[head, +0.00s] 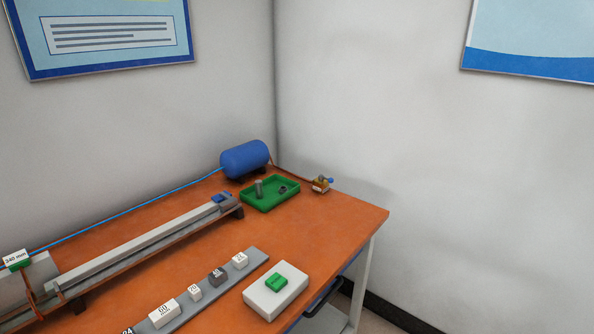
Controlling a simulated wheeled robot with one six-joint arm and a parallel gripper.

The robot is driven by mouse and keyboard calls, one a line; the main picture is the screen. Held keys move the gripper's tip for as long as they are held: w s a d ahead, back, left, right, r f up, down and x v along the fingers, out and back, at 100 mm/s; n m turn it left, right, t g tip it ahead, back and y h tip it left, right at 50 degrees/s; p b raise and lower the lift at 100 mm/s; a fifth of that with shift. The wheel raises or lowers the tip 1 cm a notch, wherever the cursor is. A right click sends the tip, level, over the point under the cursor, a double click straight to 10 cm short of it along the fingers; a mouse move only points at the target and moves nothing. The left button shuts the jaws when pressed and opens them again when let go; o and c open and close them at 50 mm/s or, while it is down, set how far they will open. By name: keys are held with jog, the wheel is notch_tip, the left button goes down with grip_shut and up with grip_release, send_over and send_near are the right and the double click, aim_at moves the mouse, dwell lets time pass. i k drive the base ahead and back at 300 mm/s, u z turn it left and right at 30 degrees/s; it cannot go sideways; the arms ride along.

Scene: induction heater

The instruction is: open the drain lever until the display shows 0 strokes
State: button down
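A small brass-coloured valve (319,185) with a blue lever (329,180) sits near the far right corner of the orange table (340,222); it looks like the drain lever. The lever's exact angle is too small to tell. A white box (262,299) with a small green display (276,282) stands near the front right edge; the writing on it is not readable. A white sign (16,259) at the far left reads 340 mm. My gripper is not in view.
A blue tank (245,158) and a green tray (262,204) holding small parts stand left of the valve. A long grey rail (140,250) crosses the table. Labelled blocks sit on a grey strip (257,257). The table's right side is clear; walls stand close behind.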

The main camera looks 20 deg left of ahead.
aim_at(321, 177)
jog(key=u, duration=0.5)
jog(key=i, duration=0.8)
jog(key=z, duration=0.1)
jog(key=k, duration=0.7)
jog(key=z, duration=0.75)
jog(key=i, duration=1.1)
jog(key=u, duration=0.8)
jog(key=i, duration=0.5)
jog(key=u, duration=0.55)
